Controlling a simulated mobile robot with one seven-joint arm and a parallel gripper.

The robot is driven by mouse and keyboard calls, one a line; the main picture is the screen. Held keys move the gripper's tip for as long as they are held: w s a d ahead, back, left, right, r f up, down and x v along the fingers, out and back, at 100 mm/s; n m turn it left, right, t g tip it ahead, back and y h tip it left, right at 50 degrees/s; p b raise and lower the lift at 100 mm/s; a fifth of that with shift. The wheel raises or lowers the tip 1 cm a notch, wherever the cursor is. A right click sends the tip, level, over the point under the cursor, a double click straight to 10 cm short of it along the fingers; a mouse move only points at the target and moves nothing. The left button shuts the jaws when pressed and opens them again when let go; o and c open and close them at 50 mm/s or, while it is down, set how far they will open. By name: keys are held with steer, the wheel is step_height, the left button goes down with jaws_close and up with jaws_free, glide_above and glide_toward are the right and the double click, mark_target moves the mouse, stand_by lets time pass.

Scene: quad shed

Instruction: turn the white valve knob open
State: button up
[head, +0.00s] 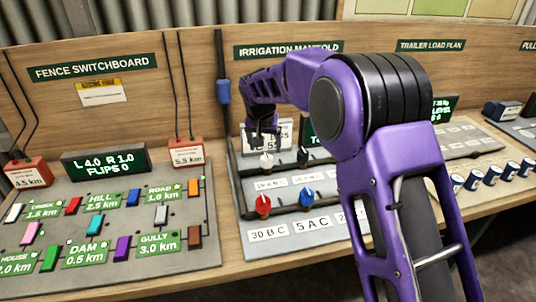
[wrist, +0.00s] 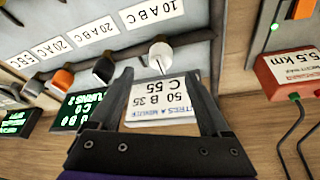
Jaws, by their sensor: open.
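The white valve knob (head: 266,160) is at the upper left of the irrigation manifold panel (head: 262,240). In the wrist view the white knob (wrist: 160,54) is on a stem against the grey panel, just beyond my fingertips and between their lines. My gripper (head: 263,135) points down above the knob, and in the wrist view the gripper (wrist: 156,76) is open, with nothing between its fingers. I see no contact with the knob. My arm hides the right part of the panel in the head view.
A black knob (head: 302,156), a red knob (head: 263,204) and a blue knob (head: 306,198) are nearby on the manifold. A white number card (wrist: 168,95) stands behind the white knob. A dark pipe (head: 223,120) rises at left. The fence switchboard (head: 110,225) lies further left.

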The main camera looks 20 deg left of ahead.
mark_target(267, 156)
steer(key=x, duration=0.7)
steer(key=shift+w, duration=0.1)
jaws_close()
